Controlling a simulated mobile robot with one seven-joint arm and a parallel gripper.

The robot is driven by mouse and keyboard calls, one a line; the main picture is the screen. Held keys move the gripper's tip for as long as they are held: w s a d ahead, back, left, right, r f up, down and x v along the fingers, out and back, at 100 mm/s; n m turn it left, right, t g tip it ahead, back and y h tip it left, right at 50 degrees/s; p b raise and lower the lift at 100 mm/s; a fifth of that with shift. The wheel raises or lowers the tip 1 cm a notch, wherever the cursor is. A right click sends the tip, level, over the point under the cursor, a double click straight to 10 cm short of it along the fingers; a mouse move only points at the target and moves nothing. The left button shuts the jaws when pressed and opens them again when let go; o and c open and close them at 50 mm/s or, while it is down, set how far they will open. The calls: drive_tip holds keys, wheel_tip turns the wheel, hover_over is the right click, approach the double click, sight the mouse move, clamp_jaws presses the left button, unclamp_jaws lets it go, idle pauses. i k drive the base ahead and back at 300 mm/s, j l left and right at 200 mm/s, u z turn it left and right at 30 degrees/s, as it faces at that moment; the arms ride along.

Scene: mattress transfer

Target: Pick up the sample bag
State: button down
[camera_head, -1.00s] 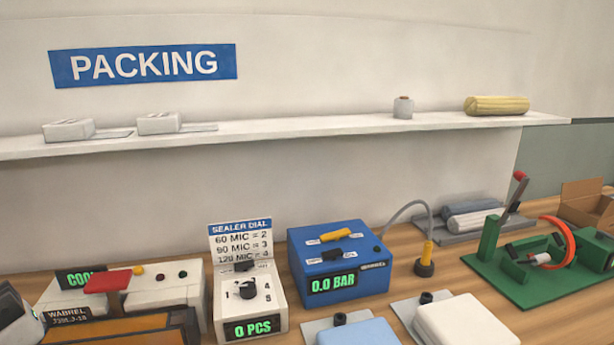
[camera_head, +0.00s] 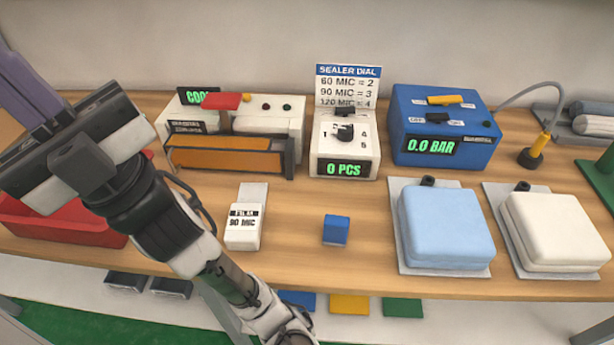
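Nothing in view is labelled as a sample bag. A small white packet (camera_head: 244,226) with a flat pale flap at its back lies on the wooden bench; its label reads "90 MIC" under a dark band. A small blue block (camera_head: 336,230) lies to its right. My gripper (camera_head: 75,155) is raised at the left of the picture, left of the packet and apart from it. Its fingertips do not show clearly, so I cannot tell whether it is open or shut.
A red tray (camera_head: 60,222) is partly hidden behind my arm. The sealer (camera_head: 225,152), dial box (camera_head: 345,145) and blue pump box (camera_head: 443,125) line the back. Blue (camera_head: 445,228) and white (camera_head: 562,228) cushion-like blocks lie on plates at right. Bench around the blue block is clear.

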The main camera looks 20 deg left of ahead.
sight(243, 233)
drive_tip(key=u, duration=0.9)
